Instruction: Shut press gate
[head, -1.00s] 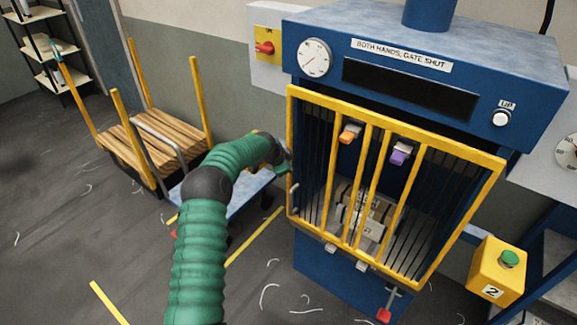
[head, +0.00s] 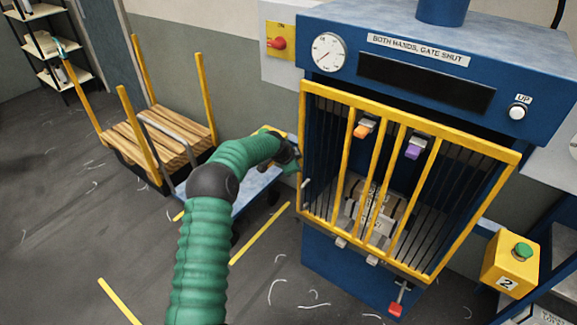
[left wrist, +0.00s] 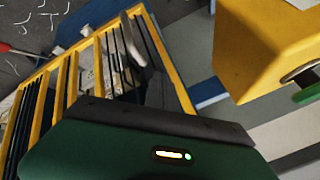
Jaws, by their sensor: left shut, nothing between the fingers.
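The press (head: 430,52) is a blue machine with a sign reading "BOTH HANDS, GATE SHUT". Its yellow barred gate (head: 375,97) spans the front opening; I cannot tell whether it sits flush. A small grey handle (head: 305,187) is at the gate's left edge. In the left wrist view the gate (left wrist: 72,80) is at the left, with a grey handle (left wrist: 133,42) near its corner. My left gripper (head: 294,162) is shut and empty, just left of the gate's left edge; contact is unclear. My right gripper is out of view.
A yellow box (head: 508,265) marked 2 with a green button stands right of the press. A red-tipped lever (head: 397,308) hangs below the gate. A cart of planks (head: 150,140) stands left, with a blue-topped surface (head: 255,190) beneath my arm. Open floor lies front left.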

